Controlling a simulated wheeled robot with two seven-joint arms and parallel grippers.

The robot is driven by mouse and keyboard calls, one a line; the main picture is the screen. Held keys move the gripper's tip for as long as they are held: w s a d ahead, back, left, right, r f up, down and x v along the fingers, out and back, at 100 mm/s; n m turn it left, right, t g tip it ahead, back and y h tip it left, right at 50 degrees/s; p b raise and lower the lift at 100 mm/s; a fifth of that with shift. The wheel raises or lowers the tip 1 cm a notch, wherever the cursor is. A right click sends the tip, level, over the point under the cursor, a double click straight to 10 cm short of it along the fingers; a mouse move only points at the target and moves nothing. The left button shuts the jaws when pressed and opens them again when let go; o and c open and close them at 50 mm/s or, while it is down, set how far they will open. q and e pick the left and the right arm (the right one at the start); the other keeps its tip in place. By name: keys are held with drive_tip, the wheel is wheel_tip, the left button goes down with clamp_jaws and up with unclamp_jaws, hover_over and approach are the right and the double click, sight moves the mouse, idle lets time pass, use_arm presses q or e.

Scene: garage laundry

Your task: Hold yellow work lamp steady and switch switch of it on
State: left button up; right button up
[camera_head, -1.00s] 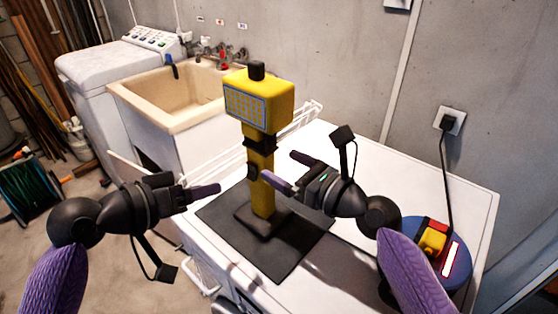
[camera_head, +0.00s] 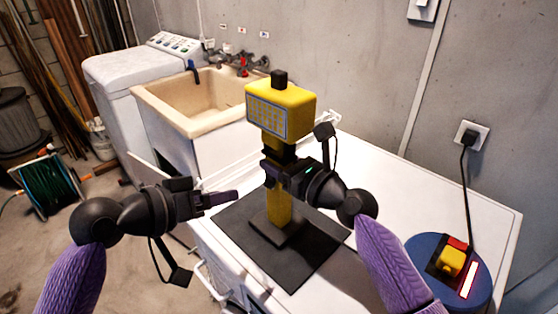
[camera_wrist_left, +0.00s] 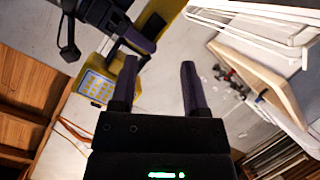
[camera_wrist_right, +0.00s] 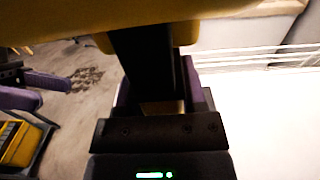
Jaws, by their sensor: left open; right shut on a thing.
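The yellow work lamp (camera_head: 283,101) stands upright on its dark base (camera_head: 276,231) on a dark mat. Its head has a blue-framed panel and a black knob (camera_head: 279,79) on top. My right gripper (camera_head: 272,172) is shut on the lamp at the dark upper part of its post, just below the head. In the right wrist view, a dark post section (camera_wrist_right: 146,70) sits between the fingers under the yellow head. My left gripper (camera_head: 236,196) is open and empty, left of the post and apart from it.
The dark mat (camera_head: 300,272) lies on a white worktop (camera_head: 420,200). A blue round thing (camera_head: 420,248) with a yellow and red part sits at right, near a wall outlet (camera_head: 470,137) with a cord. A sink (camera_head: 190,118) and white washer (camera_head: 125,80) stand behind at left.

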use_arm(q)
drive_tip(key=shift+c, duration=0.3)
drive_tip(key=shift+s+r, duration=0.1)
drive_tip(key=shift+c, duration=1.1)
drive_tip(key=s+n, duration=0.1)
drive_tip(key=n, duration=0.2)
drive_tip(key=s+a+r+n, duration=0.1)
drive_tip(key=n, duration=0.2)
drive_tip(key=s+a+r+n, duration=0.1)
drive_tip(key=n, duration=0.3)
drive_tip(key=shift+a+r+y, duration=0.2)
drive_tip(key=shift+y, duration=0.2)
clamp_jaws()
drive_tip(key=shift+s+a+r+n, duration=0.15)
drive_tip(key=shift+s+a+n, duration=0.15)
drive_tip(key=shift+n, duration=0.6)
